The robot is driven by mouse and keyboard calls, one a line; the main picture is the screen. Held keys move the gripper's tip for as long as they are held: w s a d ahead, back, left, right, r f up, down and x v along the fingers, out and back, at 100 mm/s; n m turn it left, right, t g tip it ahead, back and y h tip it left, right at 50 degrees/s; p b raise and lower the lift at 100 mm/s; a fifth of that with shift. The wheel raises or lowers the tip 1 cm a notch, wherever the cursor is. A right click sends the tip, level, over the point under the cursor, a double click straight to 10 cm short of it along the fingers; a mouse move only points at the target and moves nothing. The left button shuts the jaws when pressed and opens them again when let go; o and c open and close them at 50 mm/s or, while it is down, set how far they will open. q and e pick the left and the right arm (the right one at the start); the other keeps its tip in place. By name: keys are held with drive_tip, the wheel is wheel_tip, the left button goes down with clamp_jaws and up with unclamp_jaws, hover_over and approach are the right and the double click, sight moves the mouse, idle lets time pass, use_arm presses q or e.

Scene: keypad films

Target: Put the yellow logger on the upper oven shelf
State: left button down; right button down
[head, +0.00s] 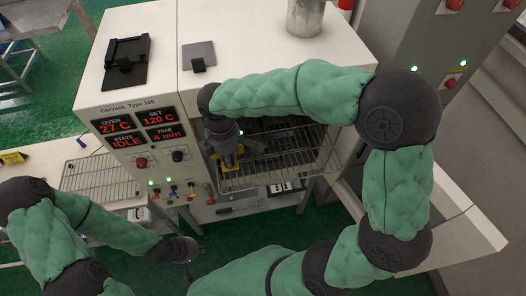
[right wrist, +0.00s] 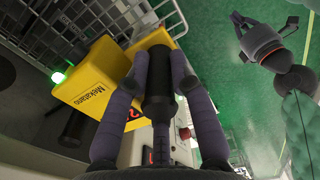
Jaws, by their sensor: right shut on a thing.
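The yellow logger (right wrist: 88,80) has a dark handle (right wrist: 158,85) and lettering on its side. My right gripper (head: 222,135) is shut on that handle. The logger also shows in the head view (head: 230,165), at the left front of the oven opening, partly hidden by the gripper. A wire oven shelf (head: 295,150) is to its right; it also shows at top left in the right wrist view (right wrist: 75,22). I cannot tell whether the logger touches the shelf. My left gripper (head: 187,268) is low in front of the oven, its fingers apart and empty in the right wrist view (right wrist: 238,38).
The oven's panel (head: 135,125) reads 27 C and IDLE. A wire rack (head: 100,180) lies on the bench at left, near a small yellow item (head: 12,158). A metal pot (head: 305,18) and a black holder (head: 127,60) stand on top. A grey cabinet stands at right.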

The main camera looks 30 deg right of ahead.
drive_tip(key=d+f, duration=0.2)
drive_tip(key=d, duration=0.1)
drive_tip(key=d+f+p, duration=0.1)
drive_tip(key=d+f, duration=0.1)
drive_tip(key=d, duration=0.1)
drive_tip(key=d+f, duration=0.3)
drive_tip(key=shift+w+d, duration=0.3)
drive_tip(key=shift+d+f, duration=0.5)
drive_tip(key=shift+f, duration=0.15)
wheel_tip(320, 180, down, 2)
drive_tip(key=shift+f, duration=0.65)
drive_tip(key=c, duration=1.1)
unclamp_jaws()
drive_tip(key=shift+f, duration=0.1)
